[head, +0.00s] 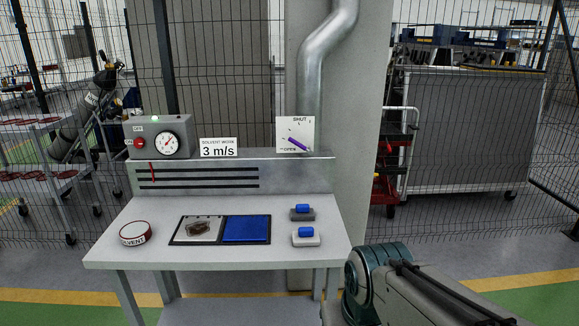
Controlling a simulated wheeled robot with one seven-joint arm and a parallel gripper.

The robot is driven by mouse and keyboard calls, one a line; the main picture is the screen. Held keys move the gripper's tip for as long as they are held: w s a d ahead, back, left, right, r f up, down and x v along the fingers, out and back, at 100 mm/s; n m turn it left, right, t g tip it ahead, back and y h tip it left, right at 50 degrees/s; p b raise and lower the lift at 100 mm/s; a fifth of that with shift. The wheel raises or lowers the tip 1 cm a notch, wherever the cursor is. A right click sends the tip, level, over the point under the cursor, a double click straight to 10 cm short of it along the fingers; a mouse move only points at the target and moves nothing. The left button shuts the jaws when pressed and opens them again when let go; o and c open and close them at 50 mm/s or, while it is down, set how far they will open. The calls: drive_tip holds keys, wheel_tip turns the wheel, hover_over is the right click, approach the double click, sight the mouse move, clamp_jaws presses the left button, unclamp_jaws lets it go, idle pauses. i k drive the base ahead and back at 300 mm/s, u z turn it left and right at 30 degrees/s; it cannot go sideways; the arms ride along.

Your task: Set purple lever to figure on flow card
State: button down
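The purple lever (297,145) is on a white plate (301,126) at the back right of the bench, in front of the silver duct. The plate reads SHUT at the top and what looks like OPEN at the lower left. The lever slants down to the right; which end is its pivot is too small to tell. The flow card (218,147) stands left of the plate and reads "SOLVENT WORK 3 m/s". A round dial with a red needle (166,143) is on a grey box left of the card; its figures are unreadable. My arm shows at the lower right, but my gripper is out of view.
The grey box (186,126) has a red button (140,143) and a lit green lamp. The white bench (185,258) holds a round solvent tin (134,234), a tray with a blue pad (246,229) and two blue-topped blocks (306,235). Wire fencing stands behind.

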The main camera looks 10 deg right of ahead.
sight(296, 142)
drive_tip(key=z, duration=1.05)
drive_tip(key=i, duration=0.8)
drive_tip(key=u, duration=0.7)
drive_tip(key=i, duration=0.85)
drive_tip(key=u, duration=0.95)
